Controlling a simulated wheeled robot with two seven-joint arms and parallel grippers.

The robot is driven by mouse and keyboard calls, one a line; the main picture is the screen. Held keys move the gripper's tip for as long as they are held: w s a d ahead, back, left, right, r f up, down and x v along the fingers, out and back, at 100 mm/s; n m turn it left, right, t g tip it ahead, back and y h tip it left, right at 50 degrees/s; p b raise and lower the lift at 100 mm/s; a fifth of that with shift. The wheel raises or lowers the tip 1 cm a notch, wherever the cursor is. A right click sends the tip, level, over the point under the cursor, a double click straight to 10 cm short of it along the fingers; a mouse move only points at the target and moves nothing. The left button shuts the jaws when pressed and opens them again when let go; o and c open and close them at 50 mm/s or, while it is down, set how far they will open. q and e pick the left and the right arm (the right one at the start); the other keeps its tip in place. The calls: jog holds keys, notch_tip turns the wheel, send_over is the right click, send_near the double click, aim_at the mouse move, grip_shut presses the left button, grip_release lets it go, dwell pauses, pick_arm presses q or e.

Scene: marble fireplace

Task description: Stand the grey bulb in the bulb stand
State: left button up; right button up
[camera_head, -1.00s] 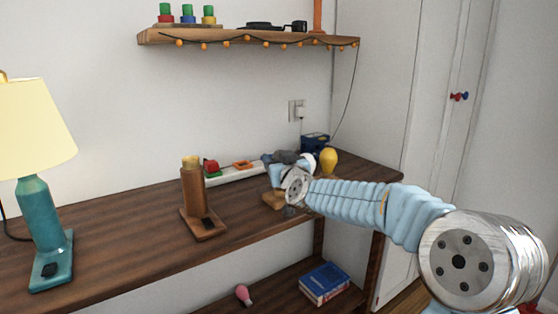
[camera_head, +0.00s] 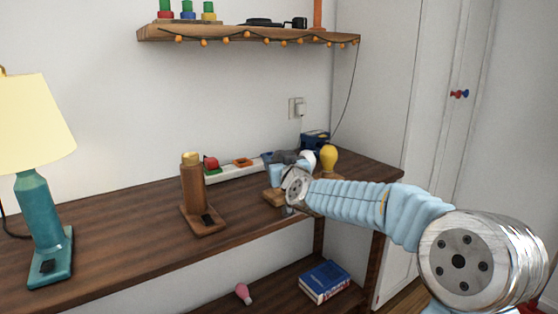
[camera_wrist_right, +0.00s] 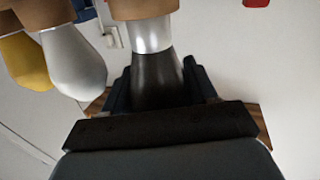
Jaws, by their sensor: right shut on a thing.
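The grey bulb (camera_head: 286,157) is dark with a silver collar. My right gripper (camera_head: 278,165) is shut on it at the back right of the table; the wrist partly hides it. In the right wrist view the grey bulb (camera_wrist_right: 158,78) is between the fingers, its silver collar against a wooden holder of the bulb stand (camera_wrist_right: 140,8). I cannot tell how deep it sits. The stand's wooden base (camera_head: 272,196) shows under the gripper. A white bulb (camera_wrist_right: 75,65) and a yellow bulb (camera_wrist_right: 22,60) are beside it. My left gripper is not in view.
A wooden lamp base (camera_head: 194,190) without a shade and a teal lamp (camera_head: 42,210) stand left on the table. A power strip (camera_head: 232,171) lies behind. A pink bulb (camera_head: 243,293) and a blue book (camera_head: 325,282) are on the lower shelf. The front middle of the table is clear.

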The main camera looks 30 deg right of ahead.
jog(key=shift+f, duration=0.15)
jog(key=o, duration=1.2)
jog(key=shift+s, duration=0.1)
jog(key=v, duration=1.3)
jog(key=shift+s+a, duration=0.15)
jog(key=shift+s, duration=0.15)
